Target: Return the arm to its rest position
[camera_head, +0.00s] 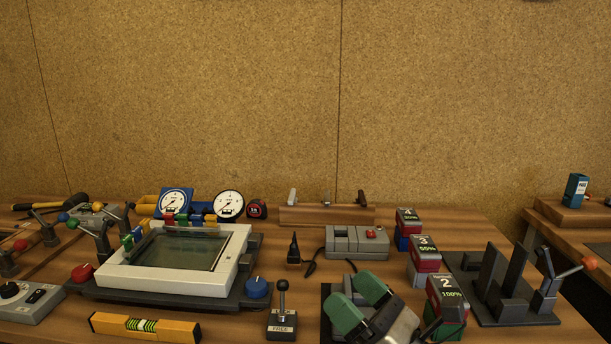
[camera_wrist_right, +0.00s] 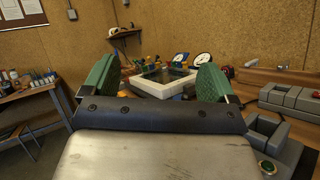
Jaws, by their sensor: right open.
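My right gripper (camera_head: 358,303) shows at the bottom of the head view, with two green finger pads apart and nothing between them. In the right wrist view its green pads (camera_wrist_right: 155,85) stand wide apart at the left and right. The white glass frame (camera_head: 182,260) with its dark pane lies on a dark base at the left of the table, well away from the gripper. It also shows beyond the fingers in the right wrist view (camera_wrist_right: 165,88). My left gripper is not in view.
A yellow level (camera_head: 145,327) and a lever box (camera_head: 282,318) lie at the front. Numbered battery packs (camera_head: 446,302) and a dark fixture (camera_head: 505,285) stand right of my right gripper. A grey button box (camera_head: 357,241) is behind it. The air above the table is clear.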

